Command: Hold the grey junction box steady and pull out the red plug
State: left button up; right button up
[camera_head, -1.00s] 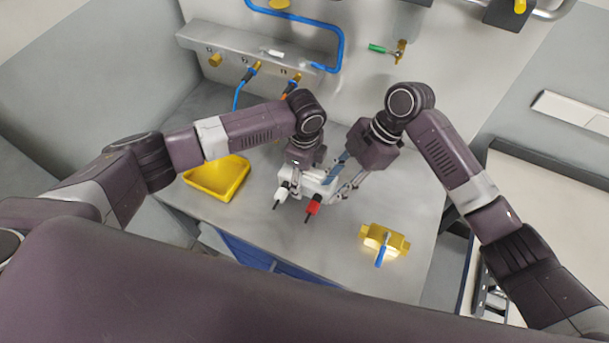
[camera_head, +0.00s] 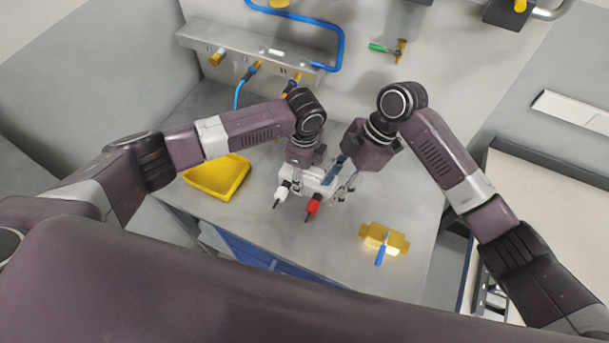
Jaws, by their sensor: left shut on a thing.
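The junction box (camera_head: 314,181), light grey to white, sits on the grey bench in the middle. The red plug (camera_head: 313,206) sticks out of its front side, pointing down in the picture. A white plug (camera_head: 281,194) sticks out beside it on the left. My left gripper (camera_head: 296,182) is shut on the left part of the box; its fingertips are partly hidden. My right gripper (camera_head: 332,189) is at the right end of the box, just right of the red plug. Its fingers look spread apart, and I see nothing between them. Whether they touch the box is unclear.
A yellow tray (camera_head: 217,192) stands left of the box. A yellow fitting with a blue-handled valve (camera_head: 384,240) lies to the right, near the bench's front edge. A metal manifold (camera_head: 236,58) with blue hoses is at the back. Bare bench lies right of my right gripper.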

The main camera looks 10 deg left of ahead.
aim_at(312, 206)
jog(key=s+a+m+t+h, duration=0.1)
jog(key=m, duration=0.5)
jog(key=s+a+f+m+t+h, duration=0.1)
jog(key=m, duration=0.5)
jog(key=s+a+f+m+t+h, duration=0.1)
jog(key=m+t+h, duration=0.1)
jog(key=m, duration=0.4)
jog(key=shift+a, duration=0.2)
jog(key=m, duration=0.2)
jog(key=m+t, duration=0.1)
jog(key=m, duration=0.1)
jog(key=a+m+t, duration=0.1)
jog(key=m, duration=0.2)
jog(key=shift+s+a+r+h, duration=0.1)
jog(key=shift+s+r+h, duration=0.15)
jog(key=shift+s+h, duration=0.15)
jog(key=shift+a+x, duration=0.2)
jog(key=shift+x, duration=3.9)
jog(key=shift+d, duration=0.15)
grip_shut()
